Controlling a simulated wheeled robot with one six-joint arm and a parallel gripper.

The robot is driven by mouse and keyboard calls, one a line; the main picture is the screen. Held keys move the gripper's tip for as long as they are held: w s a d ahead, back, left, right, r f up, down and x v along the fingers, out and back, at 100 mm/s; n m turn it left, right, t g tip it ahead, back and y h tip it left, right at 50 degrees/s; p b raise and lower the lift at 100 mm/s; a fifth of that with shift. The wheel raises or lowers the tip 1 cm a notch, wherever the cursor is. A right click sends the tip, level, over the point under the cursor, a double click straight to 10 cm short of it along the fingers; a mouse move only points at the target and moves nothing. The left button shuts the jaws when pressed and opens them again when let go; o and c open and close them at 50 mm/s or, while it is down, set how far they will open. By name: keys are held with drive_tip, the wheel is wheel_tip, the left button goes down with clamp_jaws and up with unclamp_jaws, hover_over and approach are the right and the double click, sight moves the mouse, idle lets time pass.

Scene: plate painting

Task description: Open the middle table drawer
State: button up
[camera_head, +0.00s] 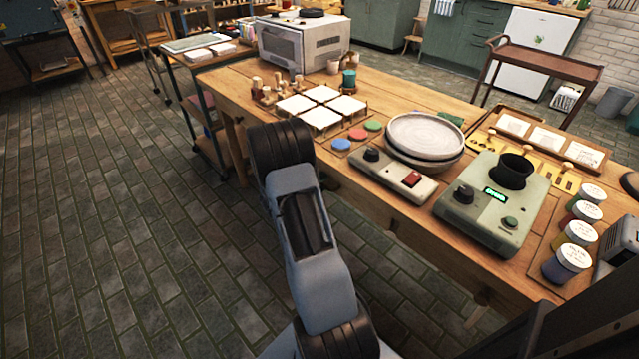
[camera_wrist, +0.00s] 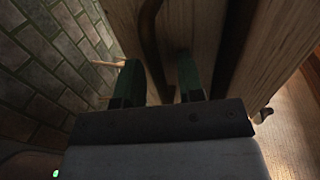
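My gripper (camera_wrist: 160,80) shows in the wrist view close to a wooden front of the table. Its two dark green fingers stand apart. A dark bar-like handle (camera_wrist: 149,32) runs down the wood and passes into the space between the fingers; I cannot tell whether either finger touches it. The wooden drawer front (camera_wrist: 197,22) lies behind the handle, with a dark gap along its right side. I cannot tell which drawer it is or whether it stands out. In the head view the wooden table (camera_head: 222,84) shows, but my arm hides the gripper and most of the front.
The tabletop holds a kiln-like box (camera_head: 300,42), white tiles (camera_head: 322,117), stacked plates (camera_head: 425,135), a grey-green device (camera_head: 490,215) and paint jars (camera_head: 567,262). A shelf cart (camera_head: 190,60) stands at the table's left end. The brick-patterned floor (camera_head: 110,200) is clear on the left.

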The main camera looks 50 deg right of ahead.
drive_tip(key=shift+c, duration=0.3)
clamp_jaws()
drive_tip(key=shift+a, duration=0.15)
